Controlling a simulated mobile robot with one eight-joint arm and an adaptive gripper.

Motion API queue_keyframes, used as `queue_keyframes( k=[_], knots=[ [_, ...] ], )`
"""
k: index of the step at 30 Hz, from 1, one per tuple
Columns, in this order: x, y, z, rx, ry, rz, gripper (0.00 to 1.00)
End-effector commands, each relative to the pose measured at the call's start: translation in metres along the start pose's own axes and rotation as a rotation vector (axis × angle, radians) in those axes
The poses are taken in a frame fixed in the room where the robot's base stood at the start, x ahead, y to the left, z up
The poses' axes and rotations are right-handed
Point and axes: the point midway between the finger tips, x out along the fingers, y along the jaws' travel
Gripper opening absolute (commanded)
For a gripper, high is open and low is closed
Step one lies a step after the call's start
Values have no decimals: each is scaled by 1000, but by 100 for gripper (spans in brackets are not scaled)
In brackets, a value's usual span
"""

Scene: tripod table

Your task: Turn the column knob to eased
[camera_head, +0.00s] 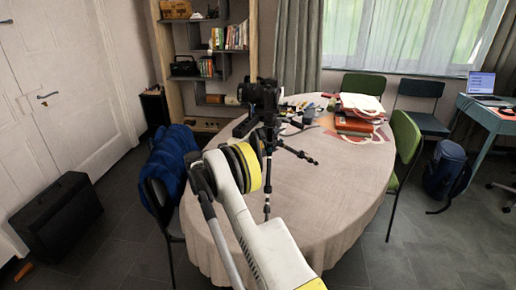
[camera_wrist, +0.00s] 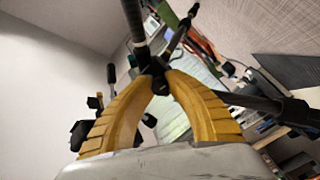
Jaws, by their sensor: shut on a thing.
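A black tripod (camera_head: 270,122) with a camera (camera_head: 262,95) on top stands on the round table, its legs spread. My arm reaches over the table to the tripod's column and hides part of it. In the wrist view, the two yellow fingers of my gripper (camera_wrist: 160,82) close at their tips on a small dark knob (camera_wrist: 157,69) beside the black column (camera_wrist: 135,22). The knob is mostly hidden between the fingertips, and I cannot read its setting. In the head view my fingers are hidden behind my wrist.
The round table (camera_head: 330,215) has a pale cloth. Small items lie behind the tripod, and a white and red bag (camera_head: 358,113) stands at the back right. Green chairs (camera_head: 404,141) and a chair with a blue jacket (camera_head: 172,165) flank the table. Its front right is clear.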

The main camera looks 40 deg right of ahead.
Motion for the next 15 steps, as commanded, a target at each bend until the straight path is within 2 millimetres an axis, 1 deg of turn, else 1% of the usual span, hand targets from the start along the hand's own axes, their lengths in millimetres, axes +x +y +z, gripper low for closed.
queue_keyframes(
  k=[15],
  knots=[
    [0, 0, 0, -488, -1, 0, 0]
  ],
)
